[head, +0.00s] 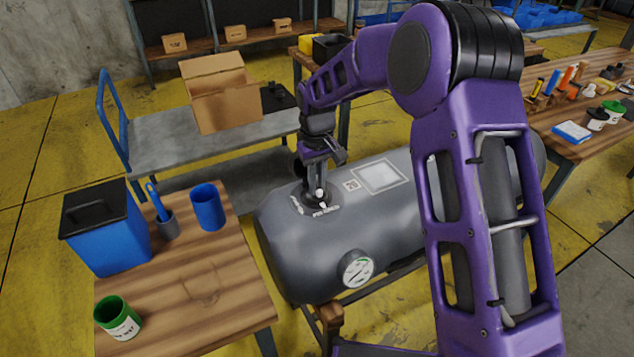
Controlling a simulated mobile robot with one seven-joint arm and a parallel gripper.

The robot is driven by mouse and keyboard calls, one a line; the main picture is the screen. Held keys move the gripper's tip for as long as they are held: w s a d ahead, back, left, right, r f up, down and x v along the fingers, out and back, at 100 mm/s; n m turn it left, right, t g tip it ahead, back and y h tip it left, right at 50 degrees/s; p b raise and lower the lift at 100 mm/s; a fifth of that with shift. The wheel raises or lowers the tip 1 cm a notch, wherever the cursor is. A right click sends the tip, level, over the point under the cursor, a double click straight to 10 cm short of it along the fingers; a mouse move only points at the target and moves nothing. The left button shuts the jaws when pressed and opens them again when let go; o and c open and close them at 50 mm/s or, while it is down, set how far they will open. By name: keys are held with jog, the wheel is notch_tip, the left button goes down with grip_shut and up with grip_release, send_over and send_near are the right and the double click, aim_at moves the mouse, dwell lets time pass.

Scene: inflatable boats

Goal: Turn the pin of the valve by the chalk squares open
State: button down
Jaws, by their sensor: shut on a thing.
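A grey inflated boat tube (300,250) lies on a low stand in the middle. A round dark valve (316,204) with a small pale pin (320,194) sits on its top, with small white lettering around it. White chalk-like square markings (381,177) are on the tube just right of the valve. My gripper (318,186) points down at the valve from above, its fingers shut on the valve pin. The fingers partly cover the valve, so the pin's exact turn is too small to tell.
A round gauge (357,269) is on the tube's front. A wooden table (225,285) at left holds a blue bin (105,235), a blue cup (208,207) and a green can (117,318). A grey cart (170,140) carries an open box (220,95).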

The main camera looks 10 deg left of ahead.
jog(key=c, duration=0.9)
grip_release()
notch_tip(320, 180, up, 18)
jog(key=shift+f+p, duration=0.25)
jog(key=shift+p, duration=0.55)
